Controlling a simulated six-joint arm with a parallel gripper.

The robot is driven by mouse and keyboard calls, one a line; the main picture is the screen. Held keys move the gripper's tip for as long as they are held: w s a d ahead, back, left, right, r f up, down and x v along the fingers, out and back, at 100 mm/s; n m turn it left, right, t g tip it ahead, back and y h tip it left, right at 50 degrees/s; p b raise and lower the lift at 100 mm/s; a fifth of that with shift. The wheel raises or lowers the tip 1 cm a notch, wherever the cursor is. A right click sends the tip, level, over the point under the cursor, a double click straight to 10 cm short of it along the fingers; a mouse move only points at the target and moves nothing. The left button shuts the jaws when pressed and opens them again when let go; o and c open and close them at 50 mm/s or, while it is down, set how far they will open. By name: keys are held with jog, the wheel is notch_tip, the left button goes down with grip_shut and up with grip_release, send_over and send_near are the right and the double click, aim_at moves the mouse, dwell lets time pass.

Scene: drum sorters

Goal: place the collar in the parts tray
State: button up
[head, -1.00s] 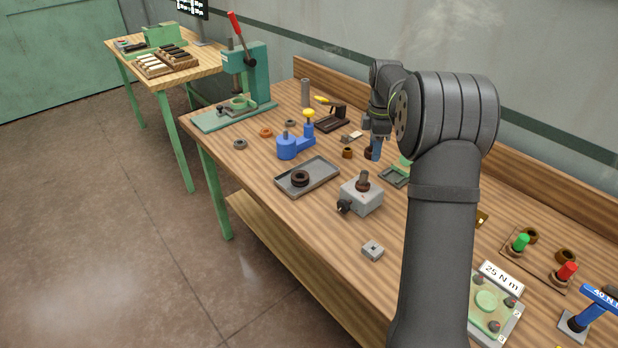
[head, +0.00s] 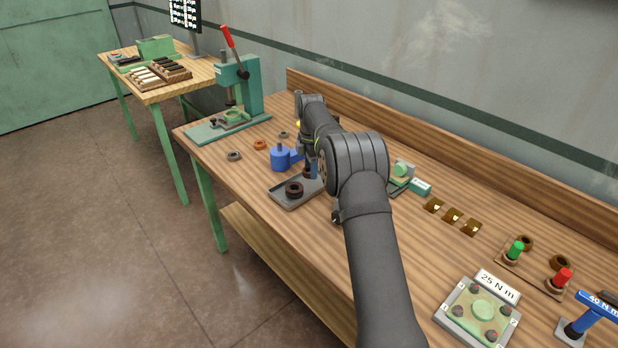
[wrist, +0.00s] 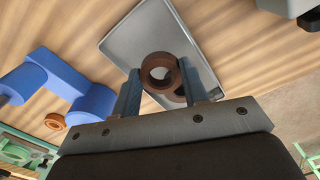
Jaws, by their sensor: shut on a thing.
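The collar is a brown ring (wrist: 147,75) gripped between the two blue-grey fingers in the wrist view. In the head view it shows as a small brown patch (head: 307,173) at the fingertips. My gripper (wrist: 160,74) is shut on it and holds it over the parts tray. The parts tray (wrist: 125,42) is a shallow grey metal tray; it also shows in the head view (head: 285,202). A second dark brown ring (head: 294,190) lies in the tray, partly hidden behind the collar and a finger in the wrist view.
A blue fixture (head: 281,158) stands just behind the tray, with an orange ring (head: 260,145) and a grey ring (head: 234,156) farther left. A green press (head: 240,95) with a red lever stands at the bench's far left. My arm hides the bench right of the tray.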

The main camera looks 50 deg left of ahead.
aim_at(309, 185)
jog(key=shift+s+a+f, duration=0.15)
jog(key=shift+a+f, duration=0.1)
jog(key=shift+f, duration=1.9)
jog(key=shift+f, duration=0.1)
jog(key=o, duration=1.1)
jog(key=shift+f, duration=0.1)
notch_tip(309, 185, up, 12)
jog(key=shift+r, duration=0.2)
